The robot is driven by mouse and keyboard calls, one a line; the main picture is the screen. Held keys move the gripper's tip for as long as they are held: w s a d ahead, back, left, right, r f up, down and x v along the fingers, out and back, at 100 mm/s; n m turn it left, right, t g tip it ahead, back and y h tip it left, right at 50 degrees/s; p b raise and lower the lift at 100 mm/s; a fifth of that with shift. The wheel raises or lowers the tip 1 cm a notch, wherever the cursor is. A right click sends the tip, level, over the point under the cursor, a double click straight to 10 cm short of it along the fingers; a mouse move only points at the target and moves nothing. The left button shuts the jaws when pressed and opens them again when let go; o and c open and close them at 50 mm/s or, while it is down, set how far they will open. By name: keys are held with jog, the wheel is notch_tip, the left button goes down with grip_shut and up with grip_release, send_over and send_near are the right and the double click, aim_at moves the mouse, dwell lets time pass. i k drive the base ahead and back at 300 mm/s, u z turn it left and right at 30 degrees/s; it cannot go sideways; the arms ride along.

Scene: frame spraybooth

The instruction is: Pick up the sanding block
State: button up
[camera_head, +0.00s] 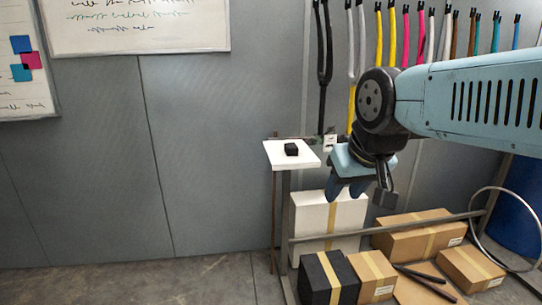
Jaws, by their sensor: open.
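The sanding block appears to be the small black block (291,149) lying on a white square shelf top (277,158) near the middle of the view. Nothing touches it from above. My gripper (352,190) hangs to the right of the shelf top and somewhat lower in the picture, fingers pointing down. It is open, and I see nothing between its fingers. The arm comes in from the right edge. How far apart in depth the gripper and the block are is hard to tell.
Below the gripper stand a white box (308,216), cardboard boxes (412,241) and a black box (316,281) around a metal rail. Coloured bike frame parts (420,30) hang on the back wall. A blue barrel (518,215) stands right. Floor at left is clear.

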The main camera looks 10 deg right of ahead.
aim_at(290, 149)
jog(key=z, duration=0.2)
jog(key=i, duration=0.85)
jog(key=u, duration=0.1)
